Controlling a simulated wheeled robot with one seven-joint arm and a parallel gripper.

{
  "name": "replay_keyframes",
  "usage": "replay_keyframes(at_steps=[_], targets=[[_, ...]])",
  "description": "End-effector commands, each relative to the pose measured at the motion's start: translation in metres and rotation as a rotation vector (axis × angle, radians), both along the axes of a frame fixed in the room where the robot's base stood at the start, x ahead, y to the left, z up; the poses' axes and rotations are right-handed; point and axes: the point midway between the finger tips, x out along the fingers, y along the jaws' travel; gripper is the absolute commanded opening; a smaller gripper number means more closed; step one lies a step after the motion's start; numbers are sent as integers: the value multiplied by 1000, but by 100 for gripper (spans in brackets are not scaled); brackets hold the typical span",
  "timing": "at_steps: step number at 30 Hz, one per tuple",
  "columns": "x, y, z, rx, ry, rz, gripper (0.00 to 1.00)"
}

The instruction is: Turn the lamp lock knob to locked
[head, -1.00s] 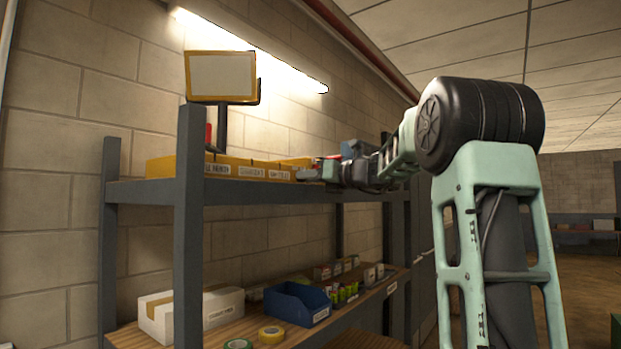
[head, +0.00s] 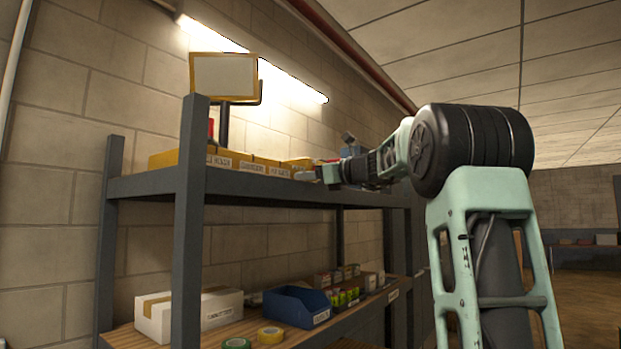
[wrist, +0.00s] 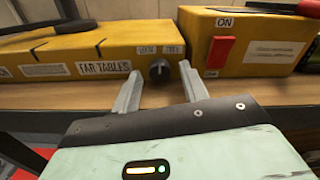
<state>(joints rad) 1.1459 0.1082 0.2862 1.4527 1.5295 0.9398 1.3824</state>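In the wrist view, a small dark round knob (wrist: 160,69) sits on the front face of a yellow box (wrist: 100,50) labelled "FAR TABLES". Two small labels sit above the knob, the left seeming to read "LOCK" and the right "FREE". Which one the knob points at is too small to tell. My gripper (wrist: 161,72) is open, its two grey fingers spread on either side of the knob, with nothing visibly held. Contact with the knob cannot be told. In the head view my gripper (head: 308,176) is at the front of the upper shelf, beside the yellow boxes.
To the right in the wrist view is another yellow box (wrist: 250,45) with a red switch (wrist: 219,52) and an "ON" label. A framed panel (head: 224,76) stands above the upper shelf (head: 250,186). The lower shelf holds a blue bin (head: 295,306), a white carton and tape rolls.

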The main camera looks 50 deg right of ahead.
Motion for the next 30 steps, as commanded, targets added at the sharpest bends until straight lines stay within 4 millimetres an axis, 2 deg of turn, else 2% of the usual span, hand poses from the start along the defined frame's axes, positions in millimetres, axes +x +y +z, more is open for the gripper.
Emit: replay_keyframes(at_steps=[9, 14, 30], targets=[[-1, 0, 0, 1, 0, 0, 47], [-16, -2, -3, -1, -1, -3, 47], [-135, -11, -3, -1, -1, -3, 47]])
